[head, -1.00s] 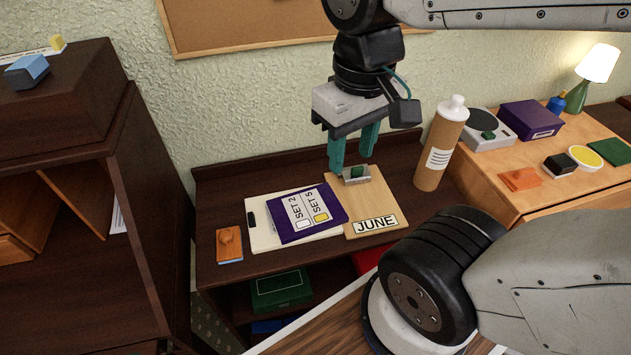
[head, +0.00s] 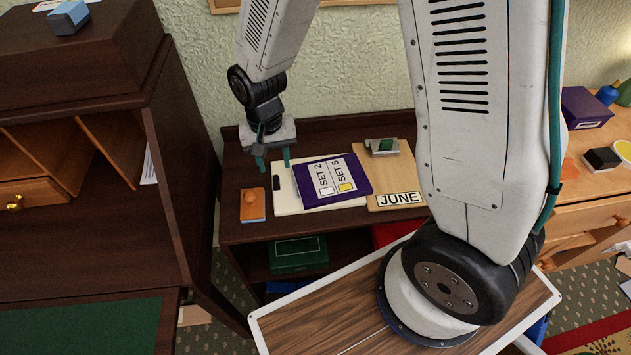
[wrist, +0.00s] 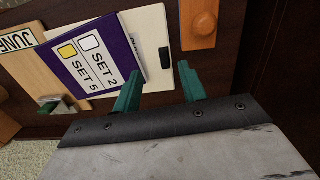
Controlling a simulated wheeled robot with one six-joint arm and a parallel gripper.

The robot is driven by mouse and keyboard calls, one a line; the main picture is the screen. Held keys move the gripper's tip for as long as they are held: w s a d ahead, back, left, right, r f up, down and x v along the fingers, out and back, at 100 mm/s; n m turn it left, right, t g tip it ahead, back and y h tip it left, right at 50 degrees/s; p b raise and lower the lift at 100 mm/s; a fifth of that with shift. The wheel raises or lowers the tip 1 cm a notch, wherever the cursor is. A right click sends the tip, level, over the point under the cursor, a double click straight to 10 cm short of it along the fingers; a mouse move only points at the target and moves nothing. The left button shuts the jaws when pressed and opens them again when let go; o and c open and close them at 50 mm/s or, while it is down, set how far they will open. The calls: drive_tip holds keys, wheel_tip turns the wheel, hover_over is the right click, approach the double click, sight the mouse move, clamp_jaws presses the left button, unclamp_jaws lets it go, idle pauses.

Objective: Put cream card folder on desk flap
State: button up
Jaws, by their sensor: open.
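The cream card folder (head: 287,201) lies flat on the dark shelf top, partly under a purple folder (head: 308,183) marked SET 2 and SET 5. Its left strip with a black tab is bare. The wrist view also shows the cream folder (wrist: 152,38). My gripper (head: 273,162) is open and empty, near the cream folder's back left edge. In the wrist view my gripper's fingers (wrist: 160,72) point toward that folder; I cannot tell whether they touch it. The desk flap (head: 80,328), with a green surface, is at the lower left, partly out of frame.
A tan board (head: 400,172) marked JUNE lies to the right, with a grey-and-green item (head: 383,147) on its back edge. An orange block (head: 252,205) lies left of the cream folder. The dark bureau's side (head: 180,180) rises between the shelf and the flap's left area.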

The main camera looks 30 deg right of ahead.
sight(276, 180)
drive_tip(key=shift+w+a+t, duration=0.1)
drive_tip(key=shift+w+t, duration=0.2)
drive_tip(key=shift+w, duration=0.05)
drive_tip(key=shift+f+m, duration=0.3)
drive_tip(key=f, duration=0.7)
drive_tip(key=shift+w, duration=0.35)
clamp_jaws()
